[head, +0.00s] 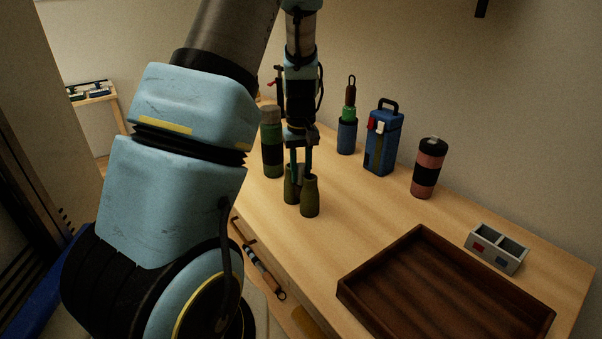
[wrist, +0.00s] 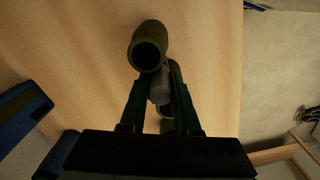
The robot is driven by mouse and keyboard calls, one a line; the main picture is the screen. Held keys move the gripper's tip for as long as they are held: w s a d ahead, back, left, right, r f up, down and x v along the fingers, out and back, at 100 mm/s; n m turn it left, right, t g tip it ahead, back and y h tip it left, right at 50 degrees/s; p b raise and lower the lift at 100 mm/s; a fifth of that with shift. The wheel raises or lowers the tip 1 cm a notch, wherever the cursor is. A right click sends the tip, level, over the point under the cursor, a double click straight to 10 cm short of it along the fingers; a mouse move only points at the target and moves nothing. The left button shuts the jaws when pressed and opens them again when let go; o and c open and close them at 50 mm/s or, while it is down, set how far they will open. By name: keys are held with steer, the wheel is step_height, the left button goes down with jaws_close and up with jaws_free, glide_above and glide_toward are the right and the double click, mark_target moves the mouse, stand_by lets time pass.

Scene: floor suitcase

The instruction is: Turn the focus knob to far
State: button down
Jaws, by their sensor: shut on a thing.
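A pair of dark green binoculars (head: 310,198) stands upright on the wooden table, its two barrels side by side. My gripper (head: 300,172) reaches straight down at the binoculars from above. In the wrist view, my gripper's two dark fingers (wrist: 159,85) close on the grey focus knob (wrist: 158,93) between the barrels. One barrel (wrist: 149,48) shows its round dark opening beyond the fingertips; the other is mostly hidden behind the fingers and knob. Any near or far marking on the knob cannot be read.
A green flask (head: 271,150) stands close behind my gripper on the left. A grey divided box (head: 496,253) and brown tray (head: 352,291) lie at the right.

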mark_target(301, 164)
stand_by(0.4)
steer(key=c, duration=0.6)
jaws_free()
step_height(301, 164, up, 11)
steer(key=shift+f+b, duration=0.1)
steer(key=shift+b, duration=0.5)
